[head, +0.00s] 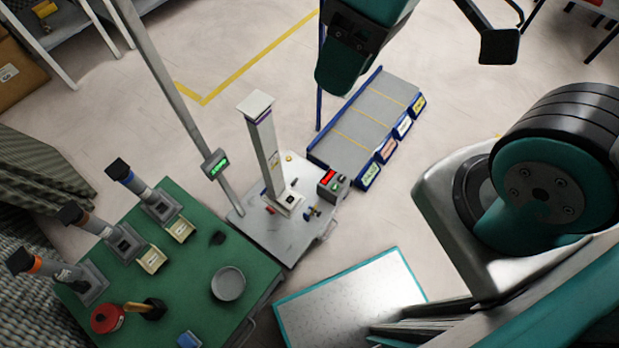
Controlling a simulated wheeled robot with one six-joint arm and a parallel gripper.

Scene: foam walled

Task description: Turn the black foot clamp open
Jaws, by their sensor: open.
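A tall white post (266,150) stands upright on a grey cart top (275,235). At its foot is a white base with a small dark part (291,197), and a small dark lever-like piece (312,212) lies just right of it. Either could be the black foot clamp; they are too small to tell which, or how the clamp is turned. Of my gripper, a dark finger (499,46) shows at the top right, far from the post and touching nothing. The rest of the gripper is cut off by the frame's top edge.
A green table (210,275) with clamped posts, a grey dish (228,284) and a red tin (107,318) adjoins the cart. A box with red and green displays (332,184) sits at the cart's right corner. A blue-edged labelled rack (365,120) stands behind. Open floor lies right of it.

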